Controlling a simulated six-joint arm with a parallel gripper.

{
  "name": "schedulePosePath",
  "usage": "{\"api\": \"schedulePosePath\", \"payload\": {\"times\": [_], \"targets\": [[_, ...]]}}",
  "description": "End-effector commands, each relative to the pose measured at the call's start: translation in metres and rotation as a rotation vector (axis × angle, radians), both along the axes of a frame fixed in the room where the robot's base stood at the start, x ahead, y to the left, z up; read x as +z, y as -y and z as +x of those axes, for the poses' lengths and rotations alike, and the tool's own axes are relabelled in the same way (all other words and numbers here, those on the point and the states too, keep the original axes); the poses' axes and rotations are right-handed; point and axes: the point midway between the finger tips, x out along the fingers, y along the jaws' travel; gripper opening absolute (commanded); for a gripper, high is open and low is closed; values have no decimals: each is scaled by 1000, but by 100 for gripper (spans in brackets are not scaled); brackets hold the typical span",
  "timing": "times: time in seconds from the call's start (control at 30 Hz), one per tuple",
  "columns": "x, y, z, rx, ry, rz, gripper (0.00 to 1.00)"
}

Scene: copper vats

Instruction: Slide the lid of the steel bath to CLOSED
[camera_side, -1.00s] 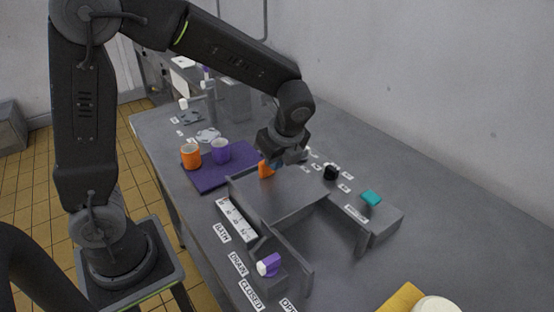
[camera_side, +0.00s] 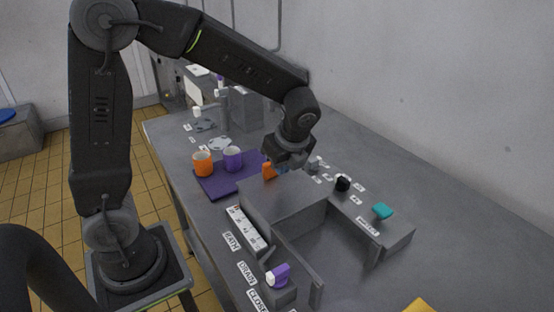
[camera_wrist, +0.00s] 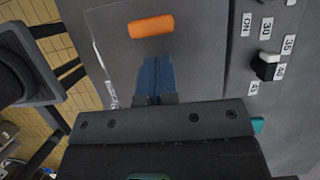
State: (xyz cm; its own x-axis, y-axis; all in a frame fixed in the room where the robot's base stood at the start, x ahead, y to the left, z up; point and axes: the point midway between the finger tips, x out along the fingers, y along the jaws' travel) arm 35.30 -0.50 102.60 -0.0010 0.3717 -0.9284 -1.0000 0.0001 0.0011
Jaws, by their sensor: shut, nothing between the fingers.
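The steel bath (camera_side: 300,258) is a grey open box set in the bench. Its flat grey lid (camera_side: 290,196) covers the far part, leaving the near part open. An orange handle (camera_side: 269,171) stands on the lid. My gripper (camera_side: 281,168) is shut and empty, low over the lid, just right of the handle. In the wrist view the bluish closed fingers (camera_wrist: 155,60) point at the lid (camera_wrist: 115,60), with the orange handle (camera_wrist: 152,26) a little beyond the tips. I cannot tell whether they touch it.
A purple mat (camera_side: 213,186) with an orange mug (camera_side: 202,163) and a purple mug (camera_side: 232,158) lies beyond the bath. A black knob (camera_side: 342,183) and a teal handle (camera_side: 382,211) stand along the right. A purple-and-white handle (camera_side: 278,275) is at the near left.

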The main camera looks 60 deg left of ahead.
Motion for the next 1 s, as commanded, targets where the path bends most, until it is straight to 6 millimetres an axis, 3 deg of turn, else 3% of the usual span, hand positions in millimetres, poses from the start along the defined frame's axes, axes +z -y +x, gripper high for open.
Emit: {"api": "schedulePosePath", "payload": {"times": [0.1, 0.4, 0.67, 0.83, 1.0], "targets": [[7, 24, 1, -4, 6, 0, 0], [68, 46, 1, -2, 6, 0, 0], [92, 55, -1, 6, 8, -3, 0], [103, 50, -21, 157, 110, -65, 0], [113, 43, -66, 527, 326, -224, 0]]}}
